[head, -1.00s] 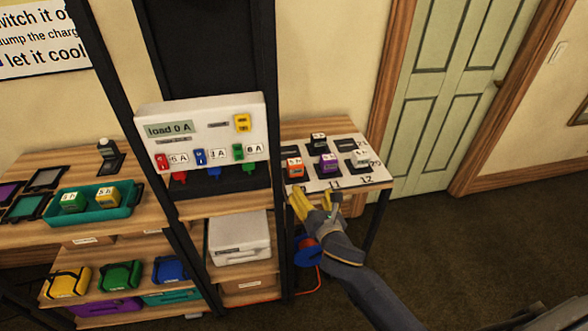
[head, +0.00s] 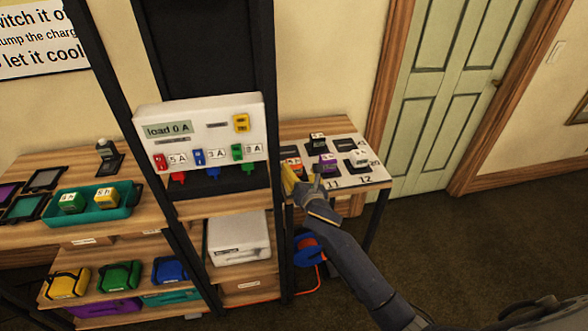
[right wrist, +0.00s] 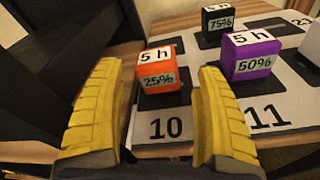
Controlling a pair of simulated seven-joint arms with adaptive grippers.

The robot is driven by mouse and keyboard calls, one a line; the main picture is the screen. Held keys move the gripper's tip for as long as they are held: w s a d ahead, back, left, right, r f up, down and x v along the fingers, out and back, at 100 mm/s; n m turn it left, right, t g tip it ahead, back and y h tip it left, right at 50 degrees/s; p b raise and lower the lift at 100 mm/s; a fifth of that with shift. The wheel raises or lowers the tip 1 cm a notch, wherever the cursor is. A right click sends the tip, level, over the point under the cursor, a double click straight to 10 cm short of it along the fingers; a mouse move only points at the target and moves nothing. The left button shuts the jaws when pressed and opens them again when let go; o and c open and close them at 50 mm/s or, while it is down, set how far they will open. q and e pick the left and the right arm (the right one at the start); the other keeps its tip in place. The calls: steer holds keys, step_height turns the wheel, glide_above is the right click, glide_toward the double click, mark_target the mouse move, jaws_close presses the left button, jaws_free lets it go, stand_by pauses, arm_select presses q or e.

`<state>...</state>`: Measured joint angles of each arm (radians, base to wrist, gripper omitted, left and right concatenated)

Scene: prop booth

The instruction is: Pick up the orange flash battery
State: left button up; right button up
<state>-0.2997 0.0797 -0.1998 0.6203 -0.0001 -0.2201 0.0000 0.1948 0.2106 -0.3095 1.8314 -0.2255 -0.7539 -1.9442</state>
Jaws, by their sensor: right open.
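The orange flash battery (right wrist: 158,77) stands on the white numbered board (right wrist: 185,118), behind the number 10. In the right wrist view its labels read "5 h" on top and "25%" on the front. In the head view the battery (head: 291,162) is partly hidden by my right gripper (head: 293,180). The right gripper's yellow fingers are open and empty. In the right wrist view the battery shows beyond the fingertips, in the gap between them. My left gripper is not in view.
A purple battery (right wrist: 251,55) marked 50% stands right of the orange one, and a black battery (right wrist: 218,23) marked 75% stands behind. A white battery (head: 357,159) is farther right. A dark rack post (head: 278,120) stands close on the left.

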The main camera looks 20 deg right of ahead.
mark_target(297, 168)
steer(key=shift+w+f, duration=0.25)
steer(key=shift+w, duration=1)
steer(key=shift+w+f, duration=0.2)
steer(key=shift+w, duration=1)
steer(key=c, duration=1.5)
steer(key=shift+r, duration=0.1)
